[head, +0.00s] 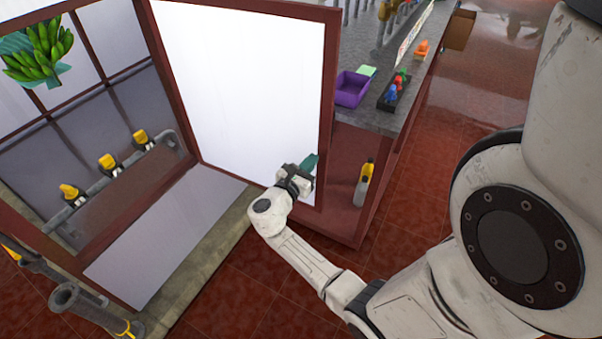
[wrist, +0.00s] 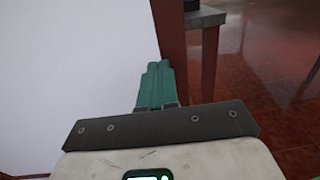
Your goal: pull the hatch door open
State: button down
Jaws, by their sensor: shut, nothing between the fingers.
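The hatch door is a large white panel (head: 250,75) in a dark red frame. In the head view it stands swung out at a wide angle from the framed opening on its left. My gripper (head: 308,163) is at the door's lower right, in front of the white panel near its free edge. In the wrist view the teal fingers (wrist: 155,75) are together and empty. They overlap the white panel (wrist: 75,65) just left of the red frame edge (wrist: 170,50). I cannot tell whether they touch it. No handle is visible.
Left of the door, the opening shows yellow-topped clamps (head: 107,162) on a rail and hanging green bananas (head: 40,50). A pale sill panel (head: 165,240) lies below. Right of the door are a bottle (head: 364,185), a counter with a purple bin (head: 351,90), and open tiled floor (head: 420,150).

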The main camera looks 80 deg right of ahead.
jog(key=w+b+x, duration=0.1)
jog(key=b+x, duration=0.3)
jog(key=x, duration=1.1)
jog(key=shift+w+d, duration=0.25)
jog(key=shift+a+f, duration=0.1)
